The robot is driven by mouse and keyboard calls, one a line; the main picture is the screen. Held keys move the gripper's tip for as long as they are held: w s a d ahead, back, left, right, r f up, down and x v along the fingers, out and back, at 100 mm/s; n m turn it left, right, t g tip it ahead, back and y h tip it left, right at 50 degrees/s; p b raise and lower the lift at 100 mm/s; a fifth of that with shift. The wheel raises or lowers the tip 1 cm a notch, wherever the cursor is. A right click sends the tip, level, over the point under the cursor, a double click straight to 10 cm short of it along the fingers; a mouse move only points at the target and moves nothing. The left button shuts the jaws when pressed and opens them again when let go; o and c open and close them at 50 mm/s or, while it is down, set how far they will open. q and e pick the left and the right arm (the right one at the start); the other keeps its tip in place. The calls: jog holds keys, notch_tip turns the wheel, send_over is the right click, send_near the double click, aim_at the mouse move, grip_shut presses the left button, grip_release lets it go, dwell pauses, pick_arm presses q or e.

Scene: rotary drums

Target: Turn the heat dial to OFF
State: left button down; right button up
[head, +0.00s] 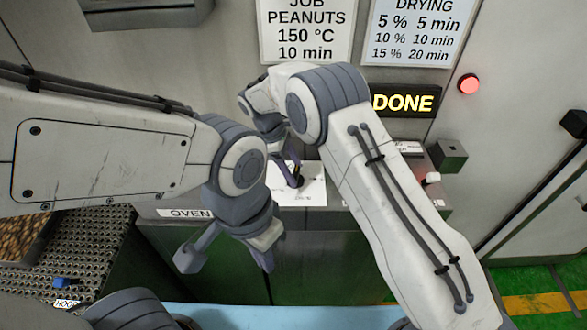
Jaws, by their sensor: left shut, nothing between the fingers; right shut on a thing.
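The heat dial (298,182) is a small dark knob on a white plate (313,192) on the oven front's top. My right gripper (293,171) reaches down to it from above and is shut on it. The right arm and fingers cover part of the dial, and the plate's markings are too small to read, so its setting cannot be told. My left gripper (267,261) is shut and empty, hanging lower in front of the oven, apart from the dial.
An OVEN label (190,213) sits left of the plate. A lit DONE sign (403,102), a red lamp (469,84) and paper notices (308,28) are on the back wall. A control box (447,154) stands right.

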jog(key=shift+a+n+t, duration=0.1)
jog(key=shift+n+t, duration=0.4)
jog(key=shift+n, duration=0.7)
jog(key=o, duration=1.3)
jog(key=shift+a+r, duration=0.15)
jog(key=shift+r, duration=0.2)
jog(key=b+v, duration=0.2)
jog(key=v, duration=0.7)
jog(key=shift+a+r+b, duration=0.2)
jog(key=shift+r+b, duration=0.15)
